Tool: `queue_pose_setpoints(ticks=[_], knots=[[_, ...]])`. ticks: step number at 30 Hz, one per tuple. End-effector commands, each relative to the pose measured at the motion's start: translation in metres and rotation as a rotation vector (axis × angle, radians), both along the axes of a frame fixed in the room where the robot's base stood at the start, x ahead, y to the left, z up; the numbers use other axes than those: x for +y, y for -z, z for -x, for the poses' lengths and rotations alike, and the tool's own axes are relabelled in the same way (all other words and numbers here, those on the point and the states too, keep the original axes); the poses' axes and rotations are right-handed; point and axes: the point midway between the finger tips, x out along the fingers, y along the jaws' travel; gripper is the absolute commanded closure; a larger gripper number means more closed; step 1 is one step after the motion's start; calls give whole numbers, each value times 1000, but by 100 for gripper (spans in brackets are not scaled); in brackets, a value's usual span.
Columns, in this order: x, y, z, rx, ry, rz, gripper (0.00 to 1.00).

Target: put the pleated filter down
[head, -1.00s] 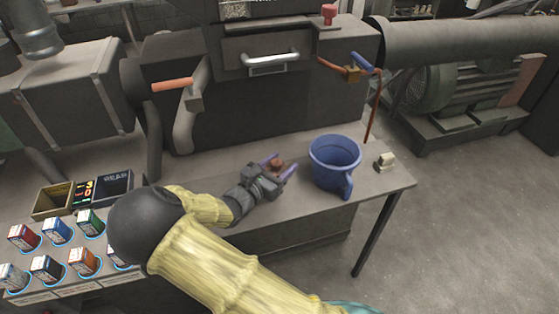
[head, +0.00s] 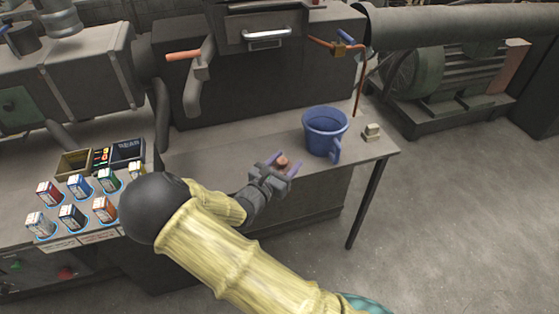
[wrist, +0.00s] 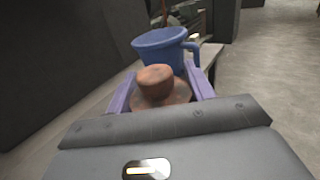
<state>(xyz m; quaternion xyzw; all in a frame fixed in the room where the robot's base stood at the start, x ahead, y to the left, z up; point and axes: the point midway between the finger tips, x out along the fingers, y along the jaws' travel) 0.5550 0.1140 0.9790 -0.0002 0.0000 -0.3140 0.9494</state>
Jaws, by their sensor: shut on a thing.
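My gripper (head: 282,167) has its two purple fingers shut on the pleated filter (head: 283,161). In the wrist view the filter (wrist: 163,94) is a rust-brown round body with a knob on top, between the fingers (wrist: 161,92). Its pleats cannot be made out, and its lower part is hidden by my gripper. In the head view it appears over the front part of the grey bench (head: 215,150). I cannot tell whether it touches the bench top.
A blue mug (head: 325,132) stands on the bench just beyond and right of my gripper. A small pale block (head: 372,131) sits near the right end. Left are several small boxes (head: 75,216) and open bins (head: 74,164). Bench left of my gripper is clear.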

Motion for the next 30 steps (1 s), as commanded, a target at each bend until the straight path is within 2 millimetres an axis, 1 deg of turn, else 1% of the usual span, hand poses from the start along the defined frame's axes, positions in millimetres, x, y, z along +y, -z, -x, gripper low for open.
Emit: queue_pose_setpoints(ticks=[1,10,14,17,23,30], knots=[[-5,1,-1,2,-6,4,73],[-26,18,-3,2,-79,3,73],[-36,29,-2,4,-127,4,73],[-46,42,-1,7,-181,6,73],[-67,81,8,12,-329,9,73],[-89,127,27,9,-481,6,73]])
